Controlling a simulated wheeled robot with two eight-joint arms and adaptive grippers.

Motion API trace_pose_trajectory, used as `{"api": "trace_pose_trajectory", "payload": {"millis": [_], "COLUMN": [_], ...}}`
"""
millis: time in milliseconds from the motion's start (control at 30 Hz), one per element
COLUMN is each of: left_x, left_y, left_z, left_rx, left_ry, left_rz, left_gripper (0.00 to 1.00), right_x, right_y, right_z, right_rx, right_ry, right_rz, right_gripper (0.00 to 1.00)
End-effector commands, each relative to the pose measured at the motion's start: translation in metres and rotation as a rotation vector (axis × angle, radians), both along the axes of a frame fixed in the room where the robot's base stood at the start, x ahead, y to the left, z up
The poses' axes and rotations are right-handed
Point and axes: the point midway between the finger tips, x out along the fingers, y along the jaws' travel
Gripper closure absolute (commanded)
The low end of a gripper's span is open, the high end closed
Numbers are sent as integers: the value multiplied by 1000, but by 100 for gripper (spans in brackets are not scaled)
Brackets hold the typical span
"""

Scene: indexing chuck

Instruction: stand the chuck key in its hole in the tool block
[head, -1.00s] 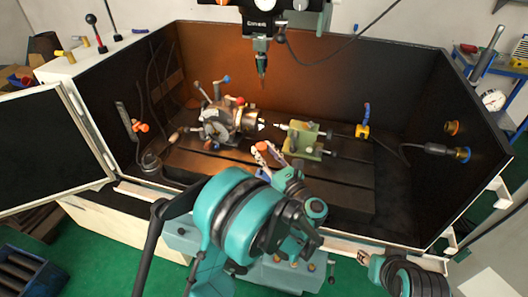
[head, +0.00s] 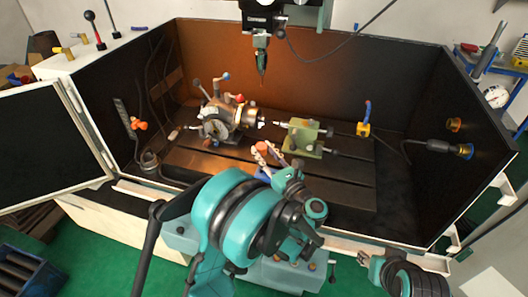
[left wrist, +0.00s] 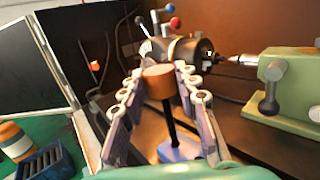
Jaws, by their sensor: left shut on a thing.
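My left gripper (left wrist: 158,92) is shut around an orange cylindrical head on a black stem, which I take for the chuck key (left wrist: 156,80). It also shows as an orange top in the head view (head: 263,146), at the front of the machine bed. The stem runs down towards a blue piece (left wrist: 182,151), perhaps the tool block. I cannot tell whether the stem's lower end is in it, touching it or apart. The key looks about upright. My right gripper (head: 366,258) is at the lower right, outside the enclosure; its fingers are too small to read.
The chuck unit (head: 222,120) with ball-ended levers stands behind the left gripper. A green tailstock (head: 303,136) is close on its right. A yellow block (head: 362,130) with a blue upright piece stands farther right. The enclosure's front rim and open left door (head: 48,145) bound the space.

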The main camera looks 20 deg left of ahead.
Motion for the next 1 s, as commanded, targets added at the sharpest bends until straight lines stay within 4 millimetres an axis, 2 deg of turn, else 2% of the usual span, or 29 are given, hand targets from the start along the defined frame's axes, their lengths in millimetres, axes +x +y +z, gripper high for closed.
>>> {"api": "trace_pose_trajectory", "payload": {"millis": [767,800,867,1000], "left_x": [0,0,0,0], "left_y": [0,0,0,0], "left_z": [-20,-20,-19,-19], "left_rx": [0,0,0,0], "left_ry": [0,0,0,0], "left_rz": [0,0,0,0], "left_gripper": [100,62,46,45], "right_x": [0,0,0,0], "right_y": [0,0,0,0], "right_z": [-20,-19,-19,-19], "right_rx": [0,0,0,0], "right_ry": [0,0,0,0], "right_rz": [0,0,0,0], "right_gripper": [60,60,60,60]}}
